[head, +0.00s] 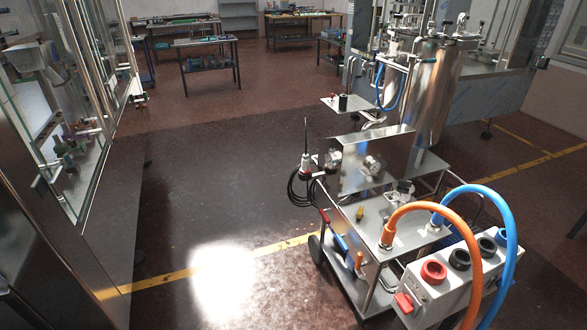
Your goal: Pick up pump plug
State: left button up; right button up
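A steel cart (385,215) with a polished box (370,162) stands right of centre. A black cable (301,187) hangs coiled at the box's left side, below a small dark upright part (306,150). A grey socket box (450,280) with red and black round sockets stands at the lower right. An orange hose (432,209) and a blue hose (512,240) arch from the cart over this box. Their cart ends have an orange connector (387,235) and a blue connector (437,217). I cannot tell which part is the pump plug. Neither gripper is in view.
A tall steel vessel (430,90) stands behind the cart. A glass-fronted cabinet (65,130) lines the left side. Workbenches (208,52) stand at the back. The dark floor (215,180) between cabinet and cart is clear, crossed by a yellow line (160,280).

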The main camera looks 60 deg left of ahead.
aim_at(306, 169)
jog(key=u, duration=1.9)
jog(key=i+z, duration=0.1)
jog(key=i+j, duration=0.05)
jog(key=i, duration=0.05)
